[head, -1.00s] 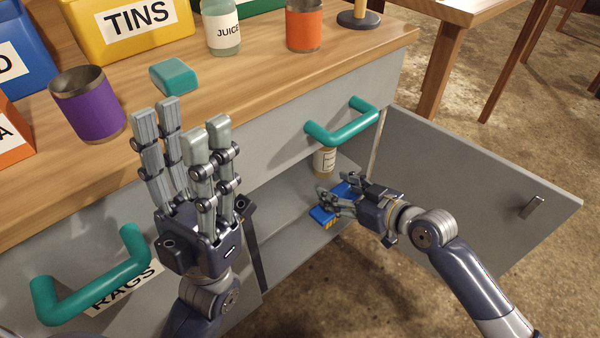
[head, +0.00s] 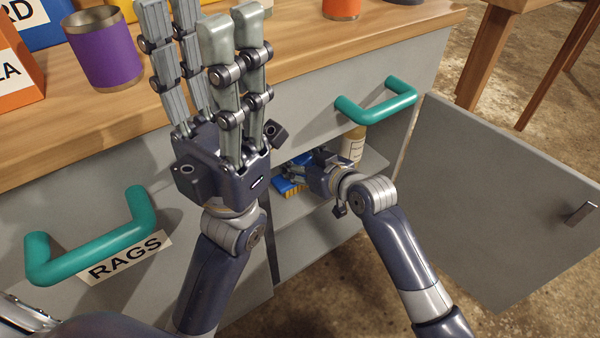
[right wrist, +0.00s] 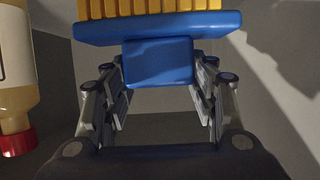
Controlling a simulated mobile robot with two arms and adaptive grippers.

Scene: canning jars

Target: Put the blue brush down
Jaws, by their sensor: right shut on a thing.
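The blue brush (head: 284,186) has a blue body and yellow bristles facing down. It is inside the open cabinet, low over the shelf (head: 308,202); I cannot tell whether the bristles touch it. My right gripper (head: 298,172) is shut on the brush, hiding part of it in the head view. In the right wrist view, the brush's blue handle block (right wrist: 158,62) sits between the fingers of the right gripper (right wrist: 157,80), bristles at the picture's top. My left gripper (head: 207,35) is raised in front of the worktop, fingers upward, open and empty.
A bottle with a pale label (head: 353,143) stands in the cabinet beside my right gripper; its red cap shows in the right wrist view (right wrist: 18,141). The cabinet door (head: 500,200) hangs open to the right. Teal handles (head: 385,103) stick out. A purple cup (head: 104,48) stands on the worktop.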

